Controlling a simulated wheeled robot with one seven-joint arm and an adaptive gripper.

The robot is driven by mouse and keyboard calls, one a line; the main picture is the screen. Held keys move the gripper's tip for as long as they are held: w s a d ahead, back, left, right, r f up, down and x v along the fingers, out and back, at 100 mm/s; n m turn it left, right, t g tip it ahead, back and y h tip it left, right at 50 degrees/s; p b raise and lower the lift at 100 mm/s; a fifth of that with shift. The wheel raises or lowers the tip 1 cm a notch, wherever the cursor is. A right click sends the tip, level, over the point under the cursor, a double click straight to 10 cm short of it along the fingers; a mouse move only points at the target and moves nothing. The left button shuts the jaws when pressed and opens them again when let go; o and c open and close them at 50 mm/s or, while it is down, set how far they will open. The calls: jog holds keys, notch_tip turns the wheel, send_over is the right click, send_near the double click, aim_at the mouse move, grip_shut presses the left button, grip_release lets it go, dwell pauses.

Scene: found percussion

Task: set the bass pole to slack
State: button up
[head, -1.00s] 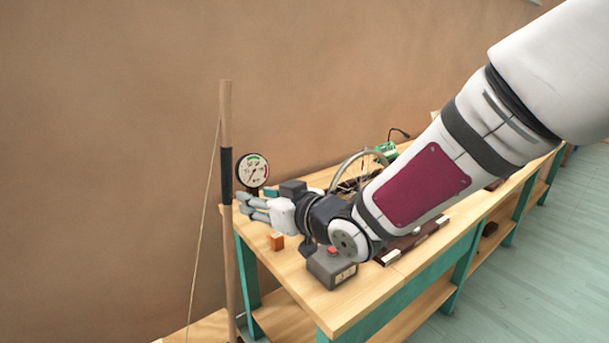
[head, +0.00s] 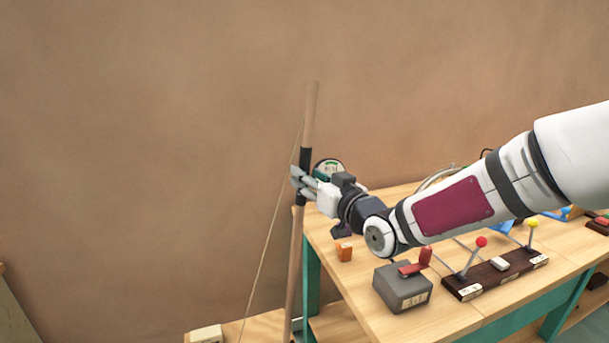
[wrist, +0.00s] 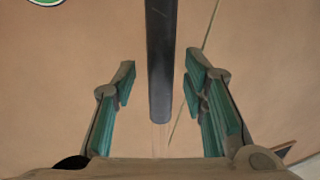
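The bass pole is a tall wooden stick with a black grip band (head: 305,158); in the head view it stands at the table's left end, its top leaning slightly right. A thin string (head: 270,237) runs down to its left. My gripper (head: 299,179) is at the lower part of the band. In the wrist view, my gripper (wrist: 160,82) is open, with the black band (wrist: 160,60) between its spread fingers and a visible gap on each side. A round dial gauge (head: 328,167) behind the pole is mostly hidden by my gripper, so its needle is unreadable.
A pale block (head: 206,334) lies low at the left. Open room lies left of the pole.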

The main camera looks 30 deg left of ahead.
jog(key=shift+x, duration=1.5)
jog(key=shift+s, duration=0.1)
grip_shut()
jog(key=s+a+n+b, duration=0.3)
jog(key=s+a, duration=0.8)
jog(key=s, duration=0.2)
jog(key=shift+s+f+h, duration=0.25)
jog(key=shift+f+h, duration=0.05)
jog(key=shift+f, duration=0.05)
jog(key=shift+a, duration=0.15)
grip_release()
jog(key=shift+s+a, duration=0.2)
jog(key=shift+w+d, duration=0.2)
jog(key=shift+w, duration=0.05)
